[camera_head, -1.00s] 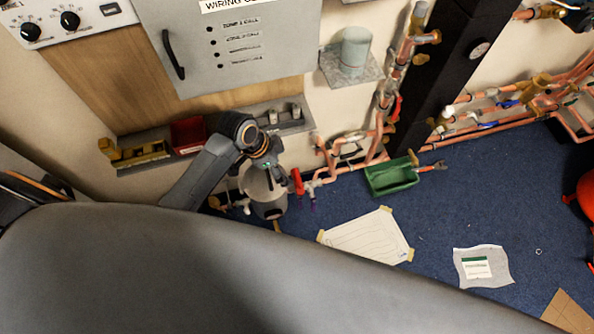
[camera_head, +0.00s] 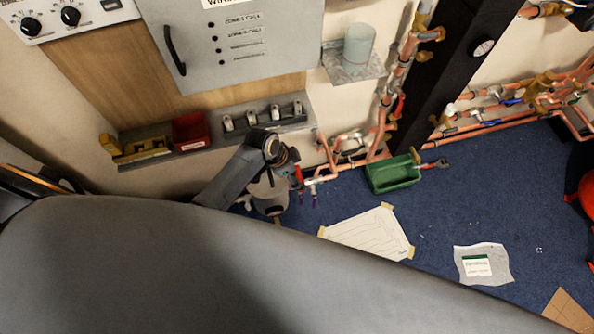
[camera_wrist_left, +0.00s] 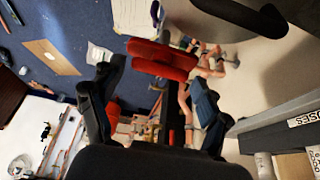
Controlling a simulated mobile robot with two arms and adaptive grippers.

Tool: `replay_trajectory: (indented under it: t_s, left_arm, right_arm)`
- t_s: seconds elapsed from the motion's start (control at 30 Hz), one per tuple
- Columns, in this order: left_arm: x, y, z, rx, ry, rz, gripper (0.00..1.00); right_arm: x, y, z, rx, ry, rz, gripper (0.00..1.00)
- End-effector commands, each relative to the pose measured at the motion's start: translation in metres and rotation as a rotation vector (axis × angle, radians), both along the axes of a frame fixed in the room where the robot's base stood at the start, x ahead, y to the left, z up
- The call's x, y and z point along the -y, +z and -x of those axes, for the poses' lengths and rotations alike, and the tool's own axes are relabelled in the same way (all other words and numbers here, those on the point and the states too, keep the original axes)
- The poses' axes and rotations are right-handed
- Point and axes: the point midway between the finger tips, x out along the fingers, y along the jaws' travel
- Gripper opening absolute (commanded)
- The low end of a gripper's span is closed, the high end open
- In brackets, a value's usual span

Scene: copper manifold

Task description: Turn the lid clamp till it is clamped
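In the left wrist view a red two-bar piece (camera_wrist_left: 163,58) lies ahead, near the fingertips. My left gripper (camera_wrist_left: 155,80) is open, with one dark finger at each side of the view and a gap between them. I cannot tell whether a finger touches the red piece. In the head view the left gripper (camera_head: 280,172) is small and partly hidden. My right gripper is not in view.
Copper pipes (camera_head: 325,160) run close to the right of the vessel. A green tray (camera_head: 393,176) sits on the floor there. A shelf with a red bin (camera_head: 191,133) is above my arm. Paper sheets (camera_head: 368,233) lie on the open blue floor.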

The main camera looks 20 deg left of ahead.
Motion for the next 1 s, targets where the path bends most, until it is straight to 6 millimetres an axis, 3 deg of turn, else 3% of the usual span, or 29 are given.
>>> replay_trajectory:
  t_s: [0.03, 0.17, 0.2, 0.57, 1.0]
  left_arm:
    - [0.000, 0.000, 0.000, 0.000, 0.000, 0.000, 0.58]
    - [0.000, 0.000, 0.000, -0.001, 0.000, 0.001, 0.32]
    - [0.000, 0.000, 0.000, -0.001, 0.000, 0.001, 0.31]
    - [-0.001, -0.001, 0.000, -0.003, -0.064, -0.002, 0.31]
    - [-0.003, -0.004, -0.003, -0.002, -0.415, -0.003, 0.31]
  right_arm:
    - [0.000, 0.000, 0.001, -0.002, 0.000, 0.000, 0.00]
    - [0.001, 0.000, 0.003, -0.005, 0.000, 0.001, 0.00]
    - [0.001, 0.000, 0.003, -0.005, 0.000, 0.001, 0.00]
    - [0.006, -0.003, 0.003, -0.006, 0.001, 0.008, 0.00]
    - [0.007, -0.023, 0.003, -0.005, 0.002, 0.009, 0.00]
